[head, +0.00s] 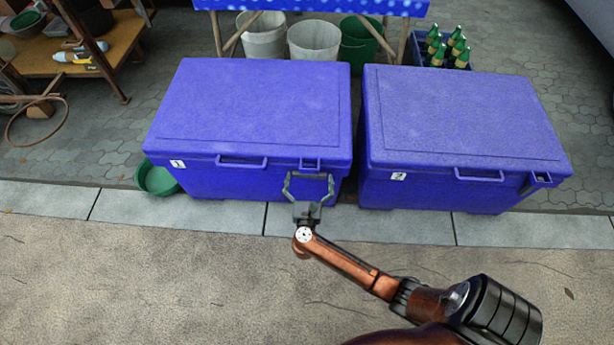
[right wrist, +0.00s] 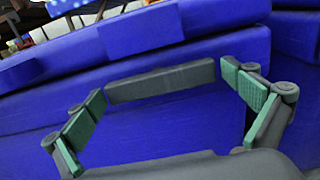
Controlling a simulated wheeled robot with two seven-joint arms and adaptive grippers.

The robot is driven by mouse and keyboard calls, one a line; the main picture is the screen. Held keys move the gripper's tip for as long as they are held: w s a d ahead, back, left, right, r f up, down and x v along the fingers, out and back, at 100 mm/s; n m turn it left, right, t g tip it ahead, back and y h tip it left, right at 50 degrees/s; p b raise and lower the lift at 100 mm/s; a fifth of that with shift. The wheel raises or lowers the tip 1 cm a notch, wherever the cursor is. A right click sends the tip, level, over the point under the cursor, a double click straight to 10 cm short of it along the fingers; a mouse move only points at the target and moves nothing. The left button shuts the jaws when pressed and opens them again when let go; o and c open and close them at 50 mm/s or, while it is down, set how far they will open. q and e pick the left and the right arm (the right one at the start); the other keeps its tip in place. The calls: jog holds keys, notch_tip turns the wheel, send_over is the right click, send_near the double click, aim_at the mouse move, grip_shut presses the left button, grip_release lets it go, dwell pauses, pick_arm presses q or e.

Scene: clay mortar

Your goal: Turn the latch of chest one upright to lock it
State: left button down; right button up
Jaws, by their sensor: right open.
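Chest one (head: 250,105) is a blue lidded box with a label "1" at its front left. Its lid is shut. A dark grey bar, seemingly its latch (right wrist: 150,83), lies about level across the front, below a blue block (right wrist: 140,30) on the lid edge. In the head view this block (head: 310,164) is right of the lid handle. My right gripper (head: 310,177) is at the chest's front right, wide open. In the right wrist view, its green-padded fingertips (right wrist: 163,86) stand at either end of the bar. I cannot tell whether they touch it. My left gripper is not in view.
Chest two (head: 460,115), also blue and shut, stands close on the right with a narrow gap between. A green bowl (head: 157,178) sits on the ground at chest one's left. Buckets (head: 313,40) and a bottle crate (head: 430,55) stand behind. The front pavement is clear.

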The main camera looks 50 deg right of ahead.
jog(key=shift+w+r, duration=0.1)
jog(key=shift+c, duration=0.7)
jog(key=c, duration=0.8)
